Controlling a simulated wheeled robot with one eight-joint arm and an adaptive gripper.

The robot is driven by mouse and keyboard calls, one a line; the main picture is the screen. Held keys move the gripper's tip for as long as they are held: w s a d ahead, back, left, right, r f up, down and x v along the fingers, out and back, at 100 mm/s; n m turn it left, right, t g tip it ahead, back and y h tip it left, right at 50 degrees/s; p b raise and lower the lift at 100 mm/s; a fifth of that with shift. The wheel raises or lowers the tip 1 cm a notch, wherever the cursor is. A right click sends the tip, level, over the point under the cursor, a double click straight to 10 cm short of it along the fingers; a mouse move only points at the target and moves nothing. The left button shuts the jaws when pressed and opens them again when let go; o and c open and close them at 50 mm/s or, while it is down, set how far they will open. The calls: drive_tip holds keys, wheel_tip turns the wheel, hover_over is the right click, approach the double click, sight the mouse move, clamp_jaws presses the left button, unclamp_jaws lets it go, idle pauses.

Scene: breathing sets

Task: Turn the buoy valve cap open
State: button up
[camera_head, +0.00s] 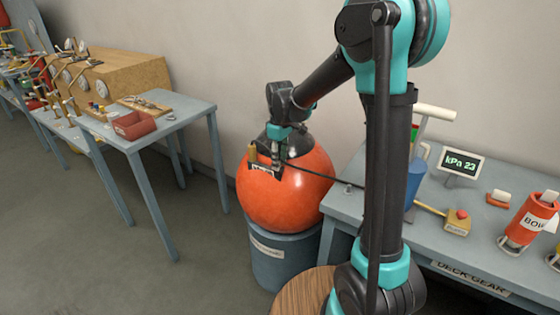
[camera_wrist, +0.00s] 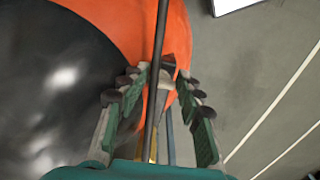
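The orange buoy (camera_head: 285,200) with a black top sits on a blue-grey round stand (camera_head: 285,262). In the wrist view, its orange side (camera_wrist: 110,15) and black top (camera_wrist: 50,90) fill the left. My gripper (camera_head: 266,168) is at the buoy's upper front. A small brass-yellow piece (camera_head: 253,152), possibly the valve cap, shows beside its fingers. In the wrist view, my gripper's fingers (camera_wrist: 160,105) are apart, with a dark hose (camera_wrist: 158,50) crossing between them. A small pale part is behind the hose; I cannot tell whether the fingers touch it.
The hose runs right to a grey table (camera_head: 345,205) with a pump (camera_head: 430,130), a display reading "kPa 23" (camera_head: 462,163), a yellow box with a red button (camera_head: 457,222) and an orange cylinder (camera_head: 527,220). Floor between is clear.

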drive_tip(key=shift+o, duration=0.7)
drive_tip(key=shift+a, duration=0.1)
drive_tip(key=shift+r, duration=0.1)
wheel_tip(320, 180, up, 8)
